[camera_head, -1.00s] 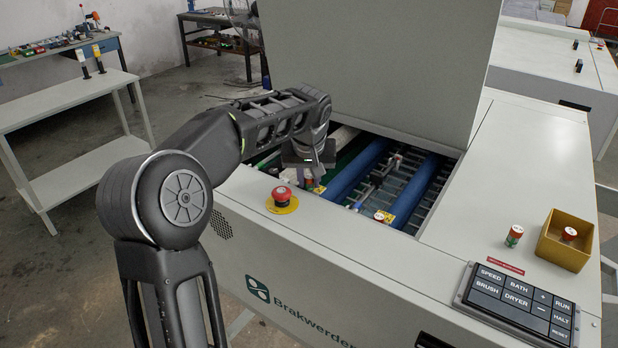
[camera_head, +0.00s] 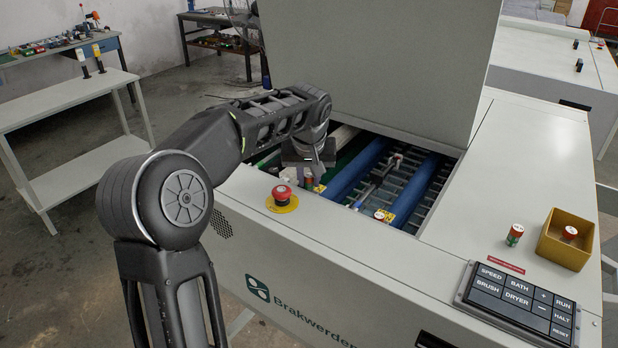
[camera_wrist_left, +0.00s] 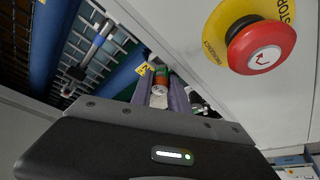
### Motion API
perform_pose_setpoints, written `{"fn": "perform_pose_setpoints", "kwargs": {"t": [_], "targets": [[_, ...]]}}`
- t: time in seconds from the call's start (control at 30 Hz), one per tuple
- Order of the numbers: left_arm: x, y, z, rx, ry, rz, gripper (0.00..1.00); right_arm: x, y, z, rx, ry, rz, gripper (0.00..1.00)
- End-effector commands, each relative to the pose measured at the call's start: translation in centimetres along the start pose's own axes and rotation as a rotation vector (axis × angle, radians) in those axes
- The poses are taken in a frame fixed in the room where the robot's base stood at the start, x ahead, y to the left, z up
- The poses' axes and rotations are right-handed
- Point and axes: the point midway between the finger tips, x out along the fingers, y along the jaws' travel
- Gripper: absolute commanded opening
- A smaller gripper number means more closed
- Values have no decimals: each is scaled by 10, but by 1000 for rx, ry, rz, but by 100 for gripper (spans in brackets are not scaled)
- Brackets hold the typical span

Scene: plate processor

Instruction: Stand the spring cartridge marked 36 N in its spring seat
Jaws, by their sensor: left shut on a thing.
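My left gripper (camera_head: 312,168) reaches down into the open bay of the machine at its near left. The cartridge shows partly in the head view (camera_head: 308,183), beside a yellow label (camera_head: 319,188). I cannot read its marking, and its lower end and any seat under it are hidden. My right gripper is not in view.
A red emergency stop (camera_head: 281,194) sits on the front cover close to my gripper. Blue rollers (camera_head: 357,170) cross the bay. A cartridge (camera_head: 514,235) stands on the right cover, and another (camera_head: 569,233) is in the yellow box (camera_head: 553,248). A keypad (camera_head: 516,304) is in front.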

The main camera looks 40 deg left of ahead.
Motion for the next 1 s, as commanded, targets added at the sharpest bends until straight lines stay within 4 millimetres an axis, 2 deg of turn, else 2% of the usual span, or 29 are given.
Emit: {"fn": "perform_pose_setpoints", "kwargs": {"t": [0.63, 0.67, 0.93, 1.0], "targets": [[11, 0, 5, 0, -1, 0, 0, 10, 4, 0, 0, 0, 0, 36], [11, 0, 5, 0, -1, 0, 22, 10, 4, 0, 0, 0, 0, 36], [11, -1, 5, -1, -3, -3, 44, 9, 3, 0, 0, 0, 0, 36], [12, -2, 5, -1, -4, -5, 46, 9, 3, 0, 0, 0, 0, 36]]}}
